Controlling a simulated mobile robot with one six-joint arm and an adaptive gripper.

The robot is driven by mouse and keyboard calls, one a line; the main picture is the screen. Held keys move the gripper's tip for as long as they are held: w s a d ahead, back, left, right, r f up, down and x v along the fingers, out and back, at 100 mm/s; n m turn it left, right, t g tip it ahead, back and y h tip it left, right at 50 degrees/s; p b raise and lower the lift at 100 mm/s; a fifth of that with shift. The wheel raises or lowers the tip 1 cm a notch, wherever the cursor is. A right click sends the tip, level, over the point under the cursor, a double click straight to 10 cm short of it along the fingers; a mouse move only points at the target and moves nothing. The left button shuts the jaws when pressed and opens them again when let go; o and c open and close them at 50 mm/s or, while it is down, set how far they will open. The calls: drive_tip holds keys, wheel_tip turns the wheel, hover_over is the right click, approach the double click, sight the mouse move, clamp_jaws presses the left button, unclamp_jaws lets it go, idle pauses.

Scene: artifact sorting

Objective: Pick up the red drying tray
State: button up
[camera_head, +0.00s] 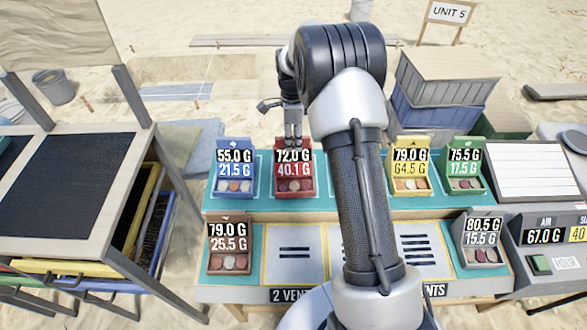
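The red drying tray (306,184) stands in the back row of the teal-topped bench. Its label reads 72.0 G over 40.1 G, and small round pieces lie in its front part. My gripper (293,136) points down at the tray's upper back edge, with its fingers overlapping the top of the label from this view. The fingers look close together. I cannot tell whether they touch the tray or have a gap around its edge. My forearm crosses the middle of the bench and hides part of it.
A blue tray (234,189) stands left of the red one. Yellow (411,187) and green (465,187) trays stand to the right. Brown (229,264) and grey (483,259) trays are in front. Vented panels (294,254) between them are clear. A scale (541,264) is at right, a rack (125,200) at left.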

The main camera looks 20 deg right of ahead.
drive_tip(key=shift+f, duration=0.15)
clamp_jaws()
idle(0.4)
idle(0.5)
